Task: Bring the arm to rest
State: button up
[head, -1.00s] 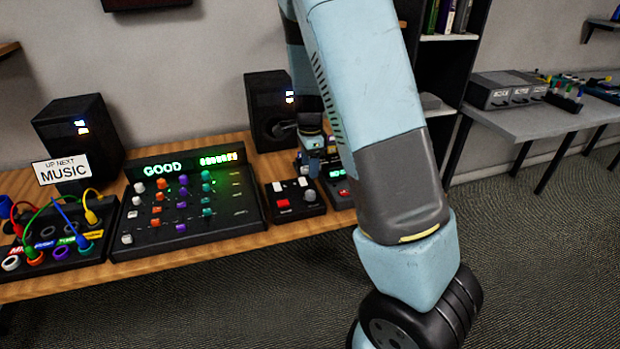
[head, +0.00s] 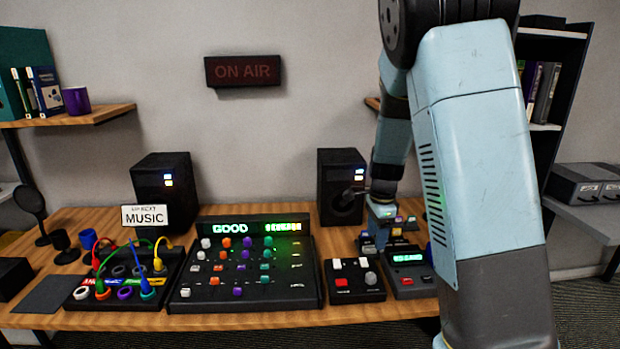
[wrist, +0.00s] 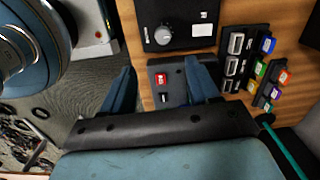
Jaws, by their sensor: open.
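My arm reaches down from the upper right over the wooden desk (head: 85,320). My gripper (head: 381,226) is small and partly hard to make out in the head view, low over the desk behind the small devices. In the wrist view my gripper (wrist: 160,82) is open, with its two blue fingers spread wide and nothing held. A small dark device with a red button (wrist: 158,96) shows beyond and between the fingers. I cannot tell the exact height of the fingertips above it.
The mixer (head: 245,270) reads GOOD. A patch panel (head: 125,278) with coloured cables is at left, a MUSIC sign (head: 145,216) behind it. A switch box (head: 353,281) and two speakers (head: 165,185) (head: 340,185) stand nearby. A shelf (head: 80,116) is left; a side table (head: 590,220) right.

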jog(key=s+r+n+t+y, duration=0.1)
jog(key=s+r+n+t, duration=0.2)
jog(key=s+r+n, duration=0.9)
jog(key=s+r+n+t, duration=0.1)
jog(key=s+r+n, duration=0.1)
jog(key=s+r, duration=0.3)
jog(key=s+r+n+t+h, duration=0.1)
jog(key=s+r+n, duration=0.2)
jog(key=s, duration=0.8)
jog(key=shift+r, duration=1)
